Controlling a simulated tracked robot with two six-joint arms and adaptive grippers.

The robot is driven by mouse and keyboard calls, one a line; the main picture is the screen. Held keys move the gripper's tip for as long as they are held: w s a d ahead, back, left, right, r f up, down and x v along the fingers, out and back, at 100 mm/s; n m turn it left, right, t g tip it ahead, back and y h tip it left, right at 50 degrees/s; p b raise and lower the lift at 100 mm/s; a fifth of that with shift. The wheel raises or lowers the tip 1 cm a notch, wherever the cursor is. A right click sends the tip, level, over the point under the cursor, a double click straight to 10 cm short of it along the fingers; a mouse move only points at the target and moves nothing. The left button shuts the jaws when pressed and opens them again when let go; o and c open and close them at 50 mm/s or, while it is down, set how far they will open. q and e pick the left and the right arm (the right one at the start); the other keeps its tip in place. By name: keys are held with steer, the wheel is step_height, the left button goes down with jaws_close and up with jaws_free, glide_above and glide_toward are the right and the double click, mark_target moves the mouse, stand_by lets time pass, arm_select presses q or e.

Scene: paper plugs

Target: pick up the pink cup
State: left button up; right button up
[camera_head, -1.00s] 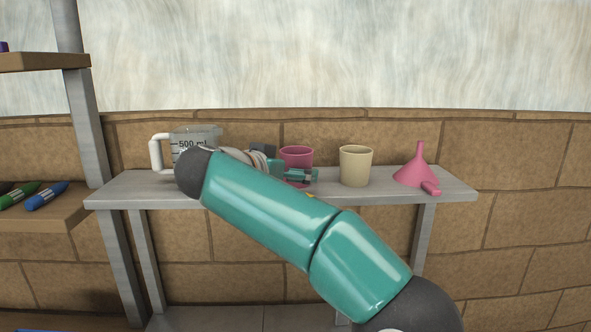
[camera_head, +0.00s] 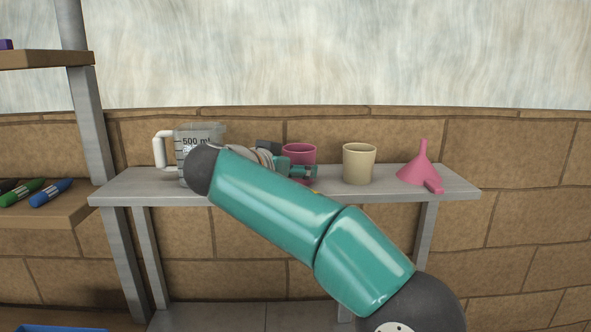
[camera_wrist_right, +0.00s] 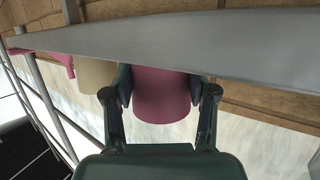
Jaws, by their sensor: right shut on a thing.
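The pink cup (camera_head: 300,151) is upright at the grey shelf, partly hidden behind my right gripper (camera_head: 304,172). In the right wrist view, the picture is upside down and the pink cup (camera_wrist_right: 161,97) fills the space between the two fingers of my right gripper (camera_wrist_right: 160,88). The fingers are shut on the cup's sides. I cannot tell whether its base, hidden in the head view, touches the shelf. My left gripper is not in view.
A beige cup (camera_head: 359,164) stands just right of the pink cup, with a pink funnel (camera_head: 421,172) further right. A 500 ml measuring jug (camera_head: 195,135) is at left, partly behind my arm. The grey shelf (camera_head: 400,196) has a brick wall behind it.

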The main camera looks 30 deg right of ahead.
steer(key=shift+r, duration=0.15)
step_height(320, 180, up, 18)
steer(key=p, duration=1)
steer(key=shift+f, duration=0.25)
